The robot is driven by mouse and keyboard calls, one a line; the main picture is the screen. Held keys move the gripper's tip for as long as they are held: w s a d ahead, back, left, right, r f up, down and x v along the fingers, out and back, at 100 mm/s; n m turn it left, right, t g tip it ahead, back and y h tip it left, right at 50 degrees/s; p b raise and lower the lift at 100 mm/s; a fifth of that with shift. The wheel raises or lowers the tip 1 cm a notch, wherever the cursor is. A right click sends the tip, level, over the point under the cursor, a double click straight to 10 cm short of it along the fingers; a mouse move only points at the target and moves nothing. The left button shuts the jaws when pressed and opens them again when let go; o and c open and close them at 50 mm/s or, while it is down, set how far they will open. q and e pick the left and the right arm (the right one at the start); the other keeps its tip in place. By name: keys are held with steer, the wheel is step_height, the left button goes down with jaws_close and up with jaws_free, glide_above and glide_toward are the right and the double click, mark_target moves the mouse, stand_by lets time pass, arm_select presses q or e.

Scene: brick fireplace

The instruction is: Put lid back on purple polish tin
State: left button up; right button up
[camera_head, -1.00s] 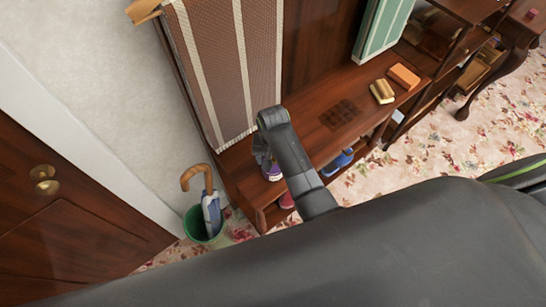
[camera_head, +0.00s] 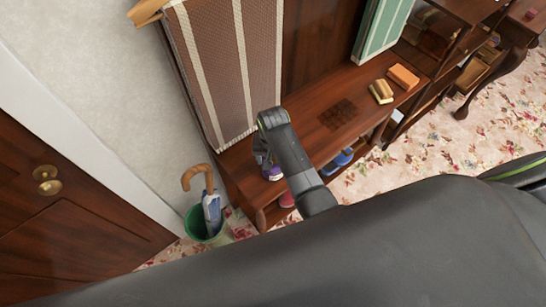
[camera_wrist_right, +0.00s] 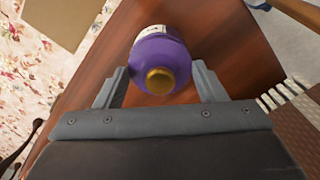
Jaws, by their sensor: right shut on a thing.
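The purple polish tin (camera_wrist_right: 160,49) shows in the right wrist view, with a white label and a round gold-brown piece (camera_wrist_right: 160,80) at its near end. I cannot tell whether that piece is the lid or the tin's bare neck. My right gripper (camera_wrist_right: 160,75) has a finger on each side of the tin and is shut on it. In the head view, my right gripper (camera_head: 262,154) is low at the bench's left end, partly hidden by my arm. A bit of the purple tin (camera_head: 272,174) shows below it. My left gripper is not in view.
The wooden bench (camera_head: 310,108) has a dark grid patch (camera_head: 338,114), a yellow-tan block (camera_head: 381,91) and an orange block (camera_head: 403,76) on it. Shoes (camera_head: 338,162) are underneath. A green umbrella bin (camera_head: 205,230) stands left of the bench. A woven striped panel (camera_head: 215,70) rises behind.

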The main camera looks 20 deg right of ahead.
steer(key=shift+p, duration=0.45)
steer(key=shift+f+p, duration=0.15)
steer(key=shift+p, duration=0.15)
stand_by(1.0)
steer(key=shift+p, duration=0.35)
stand_by(0.3)
steer(key=o, duration=1.3)
